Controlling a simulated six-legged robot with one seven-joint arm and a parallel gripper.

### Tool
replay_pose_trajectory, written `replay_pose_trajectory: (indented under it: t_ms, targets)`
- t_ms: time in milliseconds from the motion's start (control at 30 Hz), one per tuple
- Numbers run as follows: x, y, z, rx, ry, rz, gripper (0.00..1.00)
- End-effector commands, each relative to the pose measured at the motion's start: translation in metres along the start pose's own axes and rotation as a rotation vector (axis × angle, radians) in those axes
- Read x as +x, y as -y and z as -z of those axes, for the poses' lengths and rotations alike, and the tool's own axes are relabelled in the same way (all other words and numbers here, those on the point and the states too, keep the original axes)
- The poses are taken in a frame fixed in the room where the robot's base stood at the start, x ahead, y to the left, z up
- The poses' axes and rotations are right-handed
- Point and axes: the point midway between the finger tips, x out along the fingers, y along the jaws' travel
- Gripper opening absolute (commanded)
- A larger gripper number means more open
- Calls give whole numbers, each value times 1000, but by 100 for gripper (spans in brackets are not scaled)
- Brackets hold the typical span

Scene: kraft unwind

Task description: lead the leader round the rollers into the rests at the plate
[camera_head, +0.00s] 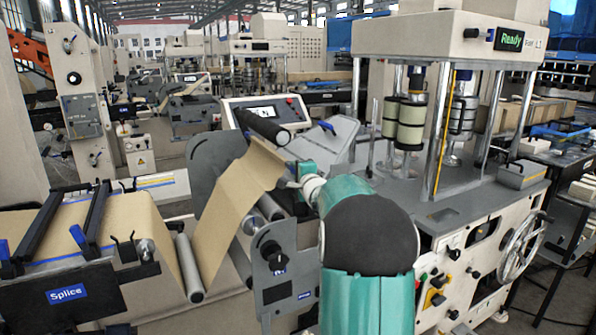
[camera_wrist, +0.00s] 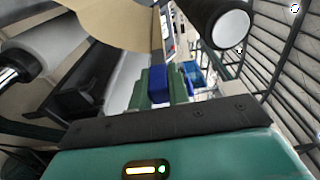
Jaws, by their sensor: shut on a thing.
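The brown kraft leader (camera_head: 237,195) rises from a low grey roller (camera_head: 188,268) toward a black upper roller (camera_head: 262,126). My gripper (camera_head: 293,178) is at the leader's upper right edge, just below the black roller. In the wrist view the green fingers (camera_wrist: 160,88) are closed around a small blue piece (camera_wrist: 160,83), apparently at the leader's end. The brown sheet (camera_wrist: 118,22) shows at the top left there, and the black roller (camera_wrist: 218,24) at the top. A grey sloped plate (camera_head: 335,143) lies right of the gripper, with a blue tab (camera_head: 327,126). My arm hides part of the lower rollers.
The splice table (camera_head: 80,295) is at the lower left. A control panel (camera_head: 265,108) stands behind the rollers. The press frame (camera_head: 440,35) with posts and a handwheel (camera_head: 524,243) rises close on the right of my arm. Grey side plates flank the rollers.

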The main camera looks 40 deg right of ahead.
Motion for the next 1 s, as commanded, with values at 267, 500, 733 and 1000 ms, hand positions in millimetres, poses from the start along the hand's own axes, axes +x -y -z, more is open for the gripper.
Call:
replay_pose_trajectory:
  t_ms: [267, 500, 733, 1000]
  targets:
    - [2, -1, -1, 0, 0, -1, 0]
    - [2, -13, 7, 0, -2, -3, 0]
    - [2, -34, 18, 2, -2, -3, 0]
    - [2, -55, 29, 1, -1, -1, 0]
